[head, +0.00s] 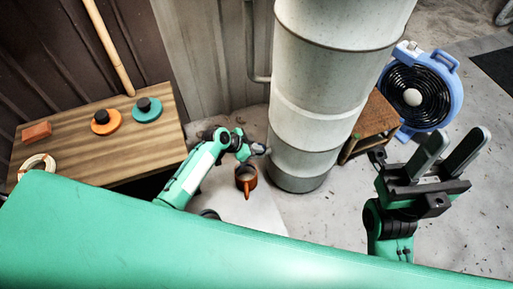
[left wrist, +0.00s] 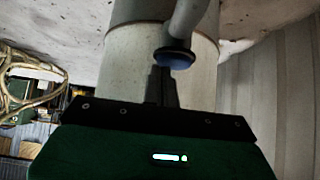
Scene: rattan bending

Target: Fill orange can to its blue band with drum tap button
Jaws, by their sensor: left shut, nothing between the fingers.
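My left gripper (head: 262,149) is shut and empty, just above the can by the drum's side. In the left wrist view its closed fingers (left wrist: 162,82) reach a round blue-rimmed piece (left wrist: 173,58) on a grey pipe; I cannot tell whether they touch. My right gripper (head: 453,150) is open and empty.
A wooden table (head: 90,150) at left holds an orange disc (head: 105,125), a teal disc (head: 147,113), a brick-like block (head: 37,132) and a ring (head: 38,166). A blue fan (head: 445,78) and a wooden stand (head: 375,125) are right of the drum.

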